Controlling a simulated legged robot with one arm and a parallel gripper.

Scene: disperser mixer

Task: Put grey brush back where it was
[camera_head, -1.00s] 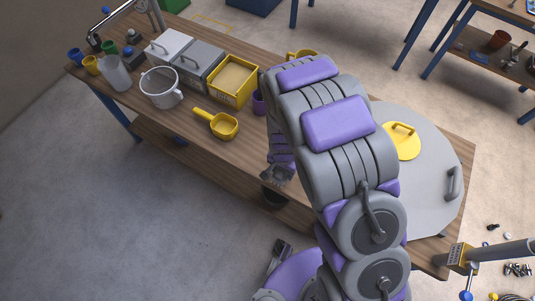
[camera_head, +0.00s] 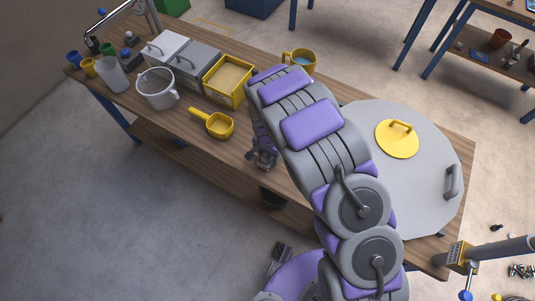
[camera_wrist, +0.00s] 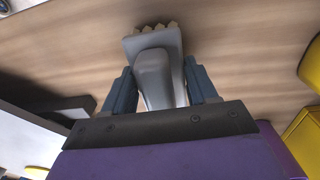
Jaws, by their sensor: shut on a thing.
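The grey brush (camera_wrist: 154,62) is between the two dark fingers of my gripper (camera_wrist: 160,88) in the wrist view. Its pale grey rounded handle runs between the fingers, and its wider head with short beige bristle tips points away from the gripper. My gripper (camera_head: 262,158) is shut on it and shows small in the head view, over the front edge of the wooden bench (camera_head: 190,145). The brush cannot be made out clearly in the head view. Whether it touches the bench top cannot be told.
A yellow scoop (camera_head: 218,126) lies left of my gripper. Behind stand a yellow bin (camera_head: 246,92), grey box (camera_head: 197,64), white pot (camera_head: 158,102) and yellow mug (camera_head: 312,62). A large grey disc (camera_head: 425,190) with a yellow lid (camera_head: 397,145) lies right. My arm covers the bench middle.

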